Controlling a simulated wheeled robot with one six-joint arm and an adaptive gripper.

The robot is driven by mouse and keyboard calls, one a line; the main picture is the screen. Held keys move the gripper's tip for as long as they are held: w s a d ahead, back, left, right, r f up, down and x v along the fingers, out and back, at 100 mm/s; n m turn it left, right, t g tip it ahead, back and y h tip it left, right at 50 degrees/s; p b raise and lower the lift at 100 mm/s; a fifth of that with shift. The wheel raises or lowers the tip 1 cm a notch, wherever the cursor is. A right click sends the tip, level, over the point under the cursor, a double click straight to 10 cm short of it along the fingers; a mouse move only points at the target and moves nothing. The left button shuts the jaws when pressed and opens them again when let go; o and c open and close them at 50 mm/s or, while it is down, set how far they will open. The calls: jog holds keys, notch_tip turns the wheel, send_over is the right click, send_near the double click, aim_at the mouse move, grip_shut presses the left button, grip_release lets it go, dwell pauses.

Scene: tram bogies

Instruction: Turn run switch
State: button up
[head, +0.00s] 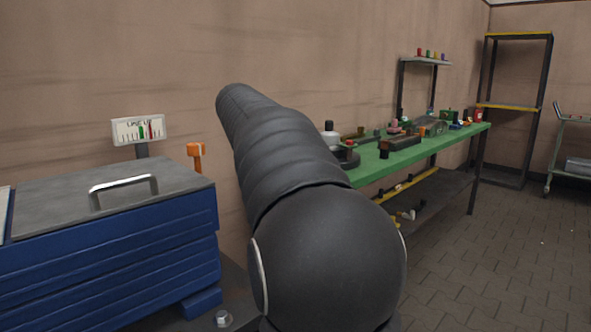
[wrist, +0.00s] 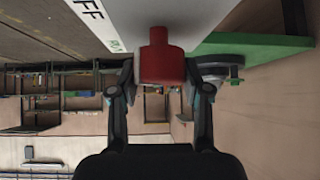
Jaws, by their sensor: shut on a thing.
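The run switch is a red knob (wrist: 161,60) in the upper middle of the wrist view, with a narrower top part and a wider block below. It stands against a pale panel (wrist: 118,12) that carries black letters "FF" and part of a green word, cut off by the frame edge. My gripper (wrist: 161,82) has one finger on each side of the red knob and is shut on it. In the head view my dark arm fills the middle, and neither the gripper nor the switch can be seen there.
A blue chest (head: 110,262) with a grey lid stands at left, near a small gauge sign (head: 139,130) and an orange post (head: 197,153). A green bench (head: 405,155) with several parts runs along the wall. Open paved floor (head: 500,250) lies at right, before a tall rack (head: 482,110).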

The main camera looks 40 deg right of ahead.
jog(key=shift+f, duration=0.1)
dwell(0.4)
jog(key=o, duration=1.2)
jog(key=shift+c, duration=0.2)
jog(key=v, duration=1.2)
jog(key=shift+w, duration=0.15)
jog(key=shift+a, duration=0.1)
